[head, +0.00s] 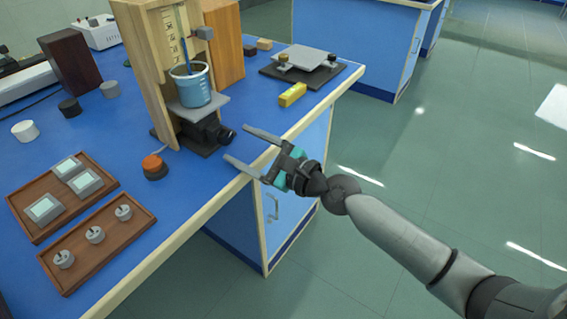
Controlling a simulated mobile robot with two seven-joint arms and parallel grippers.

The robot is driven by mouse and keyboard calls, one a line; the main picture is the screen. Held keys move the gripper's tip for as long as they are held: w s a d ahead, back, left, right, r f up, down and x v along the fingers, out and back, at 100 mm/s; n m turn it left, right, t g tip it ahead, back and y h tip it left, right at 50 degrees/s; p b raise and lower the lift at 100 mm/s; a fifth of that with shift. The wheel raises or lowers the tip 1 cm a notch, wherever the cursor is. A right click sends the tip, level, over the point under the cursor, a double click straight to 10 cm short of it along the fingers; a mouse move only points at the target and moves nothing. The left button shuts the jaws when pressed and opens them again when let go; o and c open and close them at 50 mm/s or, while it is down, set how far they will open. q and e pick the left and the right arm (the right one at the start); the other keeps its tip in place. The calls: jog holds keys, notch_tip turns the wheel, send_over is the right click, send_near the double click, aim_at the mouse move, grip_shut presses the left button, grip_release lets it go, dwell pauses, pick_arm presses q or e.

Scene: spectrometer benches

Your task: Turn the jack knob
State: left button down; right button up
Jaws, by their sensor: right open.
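A small lab jack stands at the foot of a wooden stand, with a grey top plate (197,108) and a black base. Its dark jack knob (227,136) sticks out to the right, toward the bench edge. A beaker of blue liquid (191,86) stands on the top plate. My right gripper (237,143) is open and empty at the bench edge. Its two fingers point left, with the knob just beyond the gap between their tips. I cannot tell whether the fingertips touch the knob. My left gripper is out of view.
An orange-topped button (154,166) sits left of the gripper. A yellow block (292,95) and a black platform (310,69) lie farther back. Wooden trays (99,243) with weights and square pieces are at the front left. The floor right of the bench is clear.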

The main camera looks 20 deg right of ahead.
pick_arm(q)
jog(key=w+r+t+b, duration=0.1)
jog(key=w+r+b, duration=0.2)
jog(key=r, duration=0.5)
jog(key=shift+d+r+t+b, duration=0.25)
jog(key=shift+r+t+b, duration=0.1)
jog(key=shift+b, duration=0.2)
pick_arm(e)
jog(key=v, duration=1.1)
jog(key=shift+s+d, duration=0.2)
jog(key=shift+s, duration=0.15)
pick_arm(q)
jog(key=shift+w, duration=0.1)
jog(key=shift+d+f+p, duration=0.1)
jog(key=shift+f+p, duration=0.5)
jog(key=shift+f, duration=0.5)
pick_arm(e)
jog(key=shift+w+a+m, duration=0.1)
jog(key=shift+w+m, duration=0.05)
jog(key=shift+m, duration=1)
jog(key=shift+w+m, duration=0.1)
jog(key=shift+m, duration=1.05)
